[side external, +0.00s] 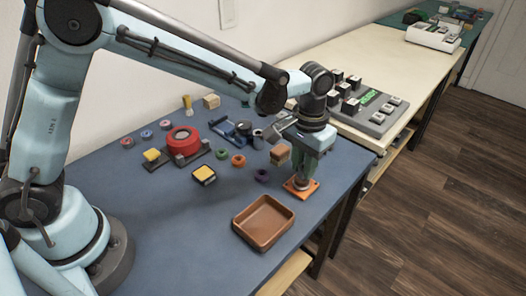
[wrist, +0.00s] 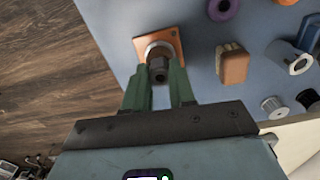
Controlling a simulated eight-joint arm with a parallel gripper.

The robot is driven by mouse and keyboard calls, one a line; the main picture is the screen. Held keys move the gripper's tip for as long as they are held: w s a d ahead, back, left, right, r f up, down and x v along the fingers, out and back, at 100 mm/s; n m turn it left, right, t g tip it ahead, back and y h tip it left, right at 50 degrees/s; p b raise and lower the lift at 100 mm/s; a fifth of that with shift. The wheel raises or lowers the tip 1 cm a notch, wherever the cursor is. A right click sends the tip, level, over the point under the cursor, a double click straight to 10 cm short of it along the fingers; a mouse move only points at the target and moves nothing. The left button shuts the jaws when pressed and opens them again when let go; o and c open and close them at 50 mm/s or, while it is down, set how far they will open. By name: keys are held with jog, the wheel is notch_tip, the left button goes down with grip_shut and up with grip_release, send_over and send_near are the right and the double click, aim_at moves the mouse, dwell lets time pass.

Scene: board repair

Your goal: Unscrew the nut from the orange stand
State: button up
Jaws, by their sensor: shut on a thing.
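The orange stand (side external: 300,188) is a flat square plate on the blue table near its right edge. It also shows in the wrist view (wrist: 174,35), with a pale round part on it. The dark nut (wrist: 158,68) sits at the middle of the stand, between my fingertips. My gripper (side external: 302,180) points straight down over the stand, with its green fingers shut on the nut. The fingers (wrist: 159,80) are on both sides of the nut in the wrist view. The thread under the nut is hidden.
A brown tray (side external: 240,235) lies left of and nearer than the stand. A brown-and-tan block (wrist: 231,64) and a purple ring (side external: 262,175) are close by. A red spool (side external: 182,140) and several small parts stand farther left. The table's right edge is close to the stand.

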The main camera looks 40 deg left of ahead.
jog(key=shift+r, duration=0.75)
jog(key=shift+r, duration=0.35)
jog(key=shift+r, duration=1)
jog(key=shift+r, duration=0.35)
